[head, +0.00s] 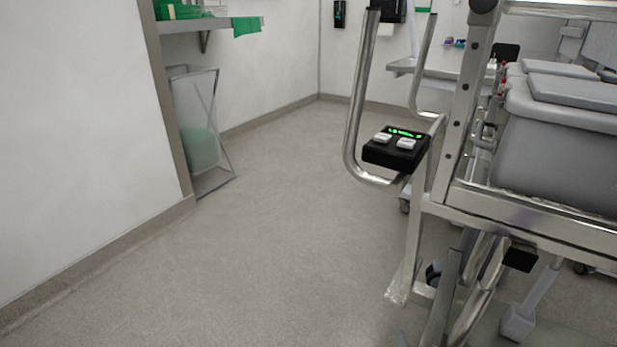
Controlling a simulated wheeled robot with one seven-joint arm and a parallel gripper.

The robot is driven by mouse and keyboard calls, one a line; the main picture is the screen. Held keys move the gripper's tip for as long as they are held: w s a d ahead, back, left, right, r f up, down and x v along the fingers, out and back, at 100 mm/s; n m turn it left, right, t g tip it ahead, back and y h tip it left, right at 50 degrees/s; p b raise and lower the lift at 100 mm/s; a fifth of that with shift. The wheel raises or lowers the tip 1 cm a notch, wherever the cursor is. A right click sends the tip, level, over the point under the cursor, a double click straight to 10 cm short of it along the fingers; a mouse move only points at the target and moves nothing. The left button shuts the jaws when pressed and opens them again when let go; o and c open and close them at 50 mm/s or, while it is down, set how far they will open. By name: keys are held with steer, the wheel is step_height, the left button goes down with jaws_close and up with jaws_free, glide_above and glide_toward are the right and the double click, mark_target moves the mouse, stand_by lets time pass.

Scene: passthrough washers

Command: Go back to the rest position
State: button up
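My gripper is not visible in the head view, and no other view is given. The task names no object. The head view looks over an open grey floor (270,240) with a steel frame cart (462,120) at the right. I cannot tell the arm's pose.
The cart carries grey lidded bins (560,140) and a black control box (396,148) with a green display. A white wall (80,130) stands at left. A wire-frame bin (203,135) stands below a wall shelf (195,25). The middle floor is clear.

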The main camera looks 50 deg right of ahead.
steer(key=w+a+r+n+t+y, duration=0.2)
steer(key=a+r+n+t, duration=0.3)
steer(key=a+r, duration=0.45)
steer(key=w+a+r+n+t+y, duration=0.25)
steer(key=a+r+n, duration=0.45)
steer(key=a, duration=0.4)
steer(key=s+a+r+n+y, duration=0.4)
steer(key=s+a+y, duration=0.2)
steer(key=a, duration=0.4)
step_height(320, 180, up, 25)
steer(key=p, duration=2.5)
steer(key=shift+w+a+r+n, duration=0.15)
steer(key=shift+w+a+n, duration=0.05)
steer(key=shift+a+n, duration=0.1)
